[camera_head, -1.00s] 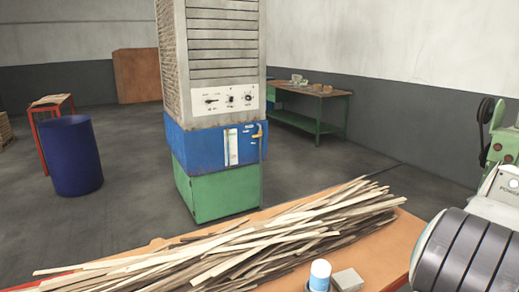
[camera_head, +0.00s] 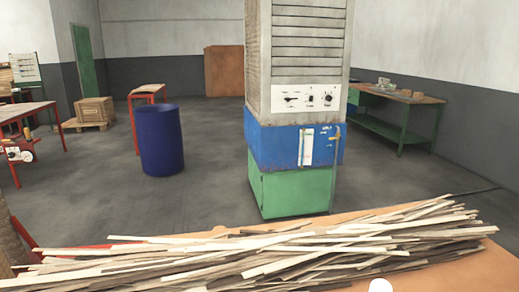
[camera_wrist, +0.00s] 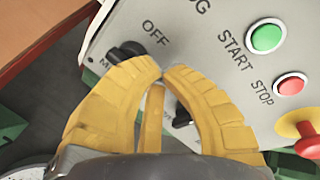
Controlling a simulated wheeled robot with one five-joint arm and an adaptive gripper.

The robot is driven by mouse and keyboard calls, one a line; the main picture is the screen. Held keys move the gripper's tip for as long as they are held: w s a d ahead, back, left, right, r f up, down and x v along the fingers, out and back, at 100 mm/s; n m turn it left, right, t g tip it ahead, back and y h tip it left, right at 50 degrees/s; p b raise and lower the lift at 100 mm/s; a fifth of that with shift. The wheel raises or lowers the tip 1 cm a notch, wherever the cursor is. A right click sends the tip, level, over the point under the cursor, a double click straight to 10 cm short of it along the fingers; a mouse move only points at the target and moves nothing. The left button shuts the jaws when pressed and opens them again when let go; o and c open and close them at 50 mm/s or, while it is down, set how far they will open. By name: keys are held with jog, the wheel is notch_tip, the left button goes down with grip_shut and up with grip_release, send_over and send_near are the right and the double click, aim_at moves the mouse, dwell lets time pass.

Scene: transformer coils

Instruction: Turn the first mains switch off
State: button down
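In the wrist view a light grey control panel (camera_wrist: 205,45) carries the printed words OFF, START and STOP, and the end of a cut-off word. A black rotary switch (camera_wrist: 126,50) sits at its left edge, below OFF, beside a label starting with M; its exact setting is unclear. A second black knob (camera_wrist: 181,116) is partly hidden by my right finger. My gripper (camera_wrist: 161,71) has yellow fingers with their tips together, just right of and below the first switch. I see nothing between the tips. Contact with the switch cannot be told. My gripper is not in the head view.
The panel also has a green button (camera_wrist: 266,37), a red button (camera_wrist: 291,84) and a red mushroom button (camera_wrist: 308,138). In the head view a pile of wooden strips (camera_head: 270,250) lies on an orange tabletop (camera_head: 465,268). A tall cabinet (camera_head: 290,185) and a blue barrel (camera_head: 161,140) stand beyond.

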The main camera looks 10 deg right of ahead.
jog(key=shift+s+d+r+b, duration=0.1)
jog(key=shift+s+b, duration=0.15)
jog(key=shift+b, duration=0.25)
jog(key=c, duration=1.9)
grip_release()
jog(key=shift+r, duration=0.15)
jog(key=shift+c, duration=0.2)
grip_shut()
